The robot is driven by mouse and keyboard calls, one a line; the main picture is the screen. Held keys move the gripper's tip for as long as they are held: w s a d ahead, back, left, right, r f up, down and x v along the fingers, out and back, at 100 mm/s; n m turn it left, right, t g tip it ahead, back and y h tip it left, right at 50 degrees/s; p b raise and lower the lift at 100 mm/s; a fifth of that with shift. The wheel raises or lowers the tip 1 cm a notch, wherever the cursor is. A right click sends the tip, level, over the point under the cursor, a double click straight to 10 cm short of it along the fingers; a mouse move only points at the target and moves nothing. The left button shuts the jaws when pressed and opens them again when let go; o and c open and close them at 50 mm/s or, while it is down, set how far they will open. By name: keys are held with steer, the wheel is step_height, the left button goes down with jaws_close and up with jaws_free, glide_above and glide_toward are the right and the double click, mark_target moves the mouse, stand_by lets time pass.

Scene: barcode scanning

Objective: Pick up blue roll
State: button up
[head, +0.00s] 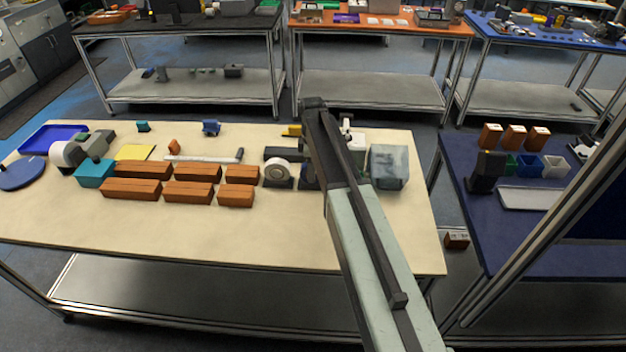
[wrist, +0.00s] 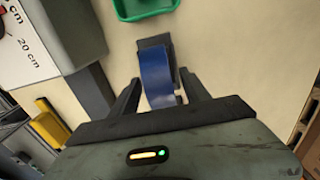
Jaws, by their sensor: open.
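The blue roll (wrist: 157,78) sits on a dark holder over the pale tabletop in the wrist view. My gripper (wrist: 160,82) is open, with one dark finger on each side of the roll. I cannot tell whether either finger touches it. In the head view, a dark blue bit of the roll (head: 309,179) shows just left of my arm, which hides the rest. My gripper is hidden behind my arm there.
In the wrist view, a green bin (wrist: 145,8) lies beyond the roll and a white box with a centimetre scale (wrist: 50,42) stands at left. In the head view, a white roll (head: 278,171) and several brown boxes (head: 236,194) stand left. The table's front (head: 200,235) is clear.

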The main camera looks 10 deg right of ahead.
steer(key=shift+f+b, duration=0.3)
steer(key=shift+f, duration=0.65)
steer(key=shift+r, duration=0.25)
jaws_close()
steer(key=shift+r+p, duration=0.1)
steer(key=shift+p, duration=0.2)
